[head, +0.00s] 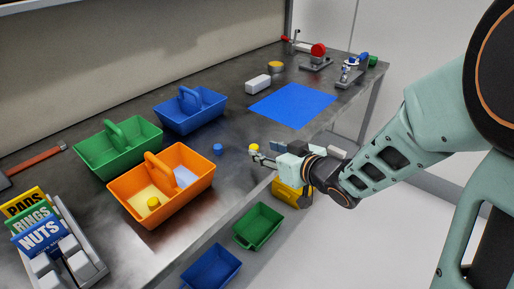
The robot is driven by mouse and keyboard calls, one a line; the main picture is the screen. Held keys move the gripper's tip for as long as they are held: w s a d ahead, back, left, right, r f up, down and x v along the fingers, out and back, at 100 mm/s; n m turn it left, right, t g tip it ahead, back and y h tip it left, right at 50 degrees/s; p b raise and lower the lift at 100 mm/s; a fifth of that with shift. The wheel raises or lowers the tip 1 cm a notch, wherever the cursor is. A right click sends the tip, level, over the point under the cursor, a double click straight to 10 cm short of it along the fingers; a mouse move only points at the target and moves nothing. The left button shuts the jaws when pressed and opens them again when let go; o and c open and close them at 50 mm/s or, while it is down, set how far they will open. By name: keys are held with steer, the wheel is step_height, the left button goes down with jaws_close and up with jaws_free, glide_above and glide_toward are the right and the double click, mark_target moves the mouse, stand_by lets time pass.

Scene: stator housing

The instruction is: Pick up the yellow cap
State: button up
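A small yellow cap (254,147) shows at the front of my gripper (256,154), over the table near its front edge. The fingertips are very close to it, but I cannot tell whether they touch or hold it. The fingers are too small in this view to tell whether they are open or shut. A second small yellow piece (153,203) is inside the orange tote (165,210).
A small blue cap (217,149) lies left of my gripper. Green (119,155) and blue (190,118) totes stand behind the orange one. A blue mat (292,103) lies farther back. Green (259,227) and blue (211,268) bins sit below the table edge.

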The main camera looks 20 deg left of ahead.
mark_target(256, 148)
steer(key=b+x, duration=0.1)
steer(key=x, duration=0.3)
steer(key=shift+s+f, duration=0.15)
steer(key=shift+w+a+f, duration=0.1)
steer(key=shift+w+a, duration=0.25)
steer(key=shift+a, duration=0.05)
steer(key=c, duration=0.9)
